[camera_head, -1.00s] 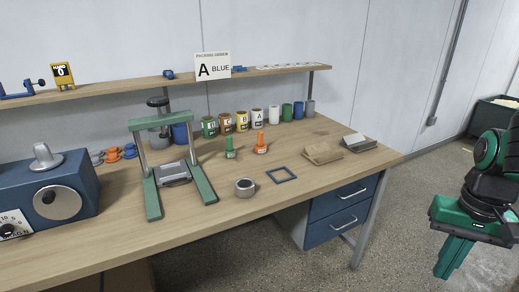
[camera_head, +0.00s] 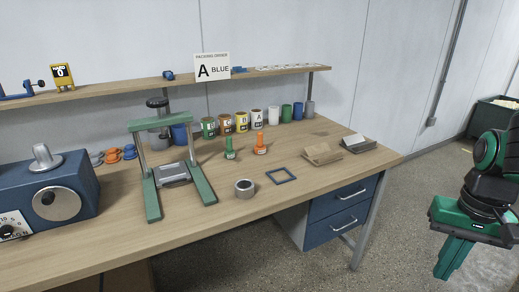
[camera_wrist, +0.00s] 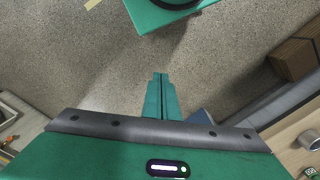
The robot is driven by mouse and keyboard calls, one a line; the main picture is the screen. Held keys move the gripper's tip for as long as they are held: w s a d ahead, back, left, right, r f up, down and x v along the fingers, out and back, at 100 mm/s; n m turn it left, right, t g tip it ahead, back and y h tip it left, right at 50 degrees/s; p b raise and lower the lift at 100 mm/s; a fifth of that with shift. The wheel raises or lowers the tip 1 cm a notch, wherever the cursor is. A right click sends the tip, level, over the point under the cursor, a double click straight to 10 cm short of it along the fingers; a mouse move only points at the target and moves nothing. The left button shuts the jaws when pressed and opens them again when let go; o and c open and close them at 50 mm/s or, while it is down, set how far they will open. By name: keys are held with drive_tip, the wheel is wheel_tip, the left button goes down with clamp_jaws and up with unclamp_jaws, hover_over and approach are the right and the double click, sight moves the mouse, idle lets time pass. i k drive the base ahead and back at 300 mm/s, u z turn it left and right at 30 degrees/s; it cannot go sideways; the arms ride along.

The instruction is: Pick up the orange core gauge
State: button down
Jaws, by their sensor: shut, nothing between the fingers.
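The orange core gauge (camera_head: 260,145) stands upright on the wooden bench, just right of a similar green gauge (camera_head: 230,149). It has a wide base and a narrow stem. My gripper (camera_head: 441,276) is out to the right of the bench, over the floor, far from the gauge. Its green fingers are shut together with nothing between them, pointing down. In the wrist view the shut fingers (camera_wrist: 161,78) show above the floor, and the orange gauge is not visible there.
Behind the gauges stands a row of labelled cans (camera_head: 241,122). A dark square frame (camera_head: 281,176), a grey ring (camera_head: 245,188) and brown pads (camera_head: 322,154) lie nearer the front and right. A green press stand (camera_head: 206,188) is to the left. A shelf (camera_head: 120,88) runs above the back.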

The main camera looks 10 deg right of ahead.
sight(261, 149)
drive_tip(key=z, duration=2.2)
drive_tip(key=k, duration=0.55)
drive_tip(key=u, duration=1.8)
drive_tip(key=i, duration=1)
